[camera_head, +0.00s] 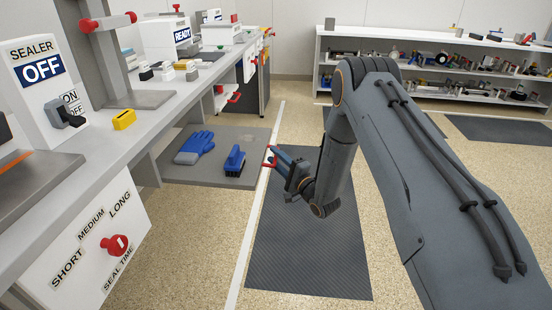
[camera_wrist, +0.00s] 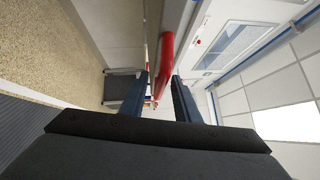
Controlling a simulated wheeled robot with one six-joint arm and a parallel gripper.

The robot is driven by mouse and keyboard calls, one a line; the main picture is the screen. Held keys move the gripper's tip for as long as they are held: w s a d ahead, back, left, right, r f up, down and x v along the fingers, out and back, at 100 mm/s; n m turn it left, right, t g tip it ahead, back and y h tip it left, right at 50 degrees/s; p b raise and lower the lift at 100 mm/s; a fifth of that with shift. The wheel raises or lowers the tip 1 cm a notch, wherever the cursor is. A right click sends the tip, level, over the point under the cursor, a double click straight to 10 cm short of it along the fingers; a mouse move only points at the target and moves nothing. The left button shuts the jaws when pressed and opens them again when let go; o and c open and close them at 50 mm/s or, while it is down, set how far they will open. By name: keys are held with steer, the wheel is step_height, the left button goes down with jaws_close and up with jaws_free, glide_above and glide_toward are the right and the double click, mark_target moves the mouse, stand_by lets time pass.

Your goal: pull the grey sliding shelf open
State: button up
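The grey sliding shelf (camera_head: 215,178) stands out from under the bench, well past the bench's front edge. A blue glove (camera_head: 195,147) and a blue brush with dark bristles (camera_head: 234,161) lie on it. A red handle (camera_head: 270,158) is on its outer edge. My gripper (camera_head: 273,157) is at this handle, reaching in from the right. In the wrist view, the red handle (camera_wrist: 166,65) runs between the two fingers of my gripper (camera_wrist: 161,85), which look closed around it. The exact contact is small and partly hidden.
The white bench (camera_head: 150,105) runs along the left, with a sealer panel reading OFF (camera_head: 40,75) and a yellow block (camera_head: 124,119) on it. A dark floor mat (camera_head: 310,245) lies beside the shelf. A stocked rack (camera_head: 440,70) stands at the back. Floor beyond the mat is clear.

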steer(key=shift+d, duration=0.1)
steer(key=v, duration=0.7)
steer(key=shift+s, duration=0.3)
steer(key=shift+d, duration=0.15)
